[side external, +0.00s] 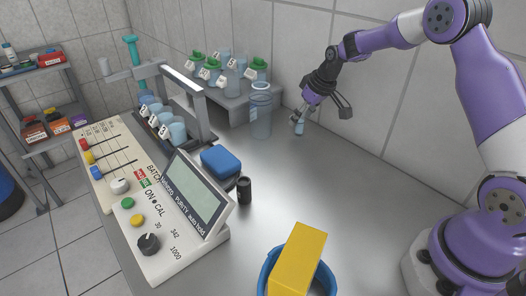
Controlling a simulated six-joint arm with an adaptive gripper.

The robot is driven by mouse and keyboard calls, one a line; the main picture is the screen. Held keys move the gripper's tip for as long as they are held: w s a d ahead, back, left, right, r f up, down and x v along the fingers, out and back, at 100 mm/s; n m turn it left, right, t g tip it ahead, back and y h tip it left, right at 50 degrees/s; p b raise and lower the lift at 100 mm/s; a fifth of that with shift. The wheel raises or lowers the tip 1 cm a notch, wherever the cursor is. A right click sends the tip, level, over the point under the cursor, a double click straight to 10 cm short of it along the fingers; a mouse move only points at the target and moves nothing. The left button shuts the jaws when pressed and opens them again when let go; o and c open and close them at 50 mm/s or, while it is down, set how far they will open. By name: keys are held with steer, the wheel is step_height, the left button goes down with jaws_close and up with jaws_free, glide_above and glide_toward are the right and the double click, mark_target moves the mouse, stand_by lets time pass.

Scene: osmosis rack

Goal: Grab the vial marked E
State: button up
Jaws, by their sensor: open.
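Several vials with green caps and white letter tags (212,68) stand on the grey rack at the back. Several more tagged vials with pale blue liquid (160,112) stand in the nearer rack by the panel. The tags are too small to read surely, so I cannot tell which vial is E. My gripper (299,119) is open and points down, right of the large clear cylinder and apart from both vial groups. A small pale blue piece shows at its fingertips; I cannot tell whether it is a vial or part of the gripper.
A tall clear cylinder (261,112) stands between my gripper and the racks. A blue block (220,160), a black cylinder (244,190) and a control panel (132,195) are nearer. A yellow block (298,262) sits in a blue bin (325,280). The bench middle is clear.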

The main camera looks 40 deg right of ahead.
steer(key=shift+x, duration=1.1)
steer(key=c, duration=1)
steer(key=shift+s, duration=0.1)
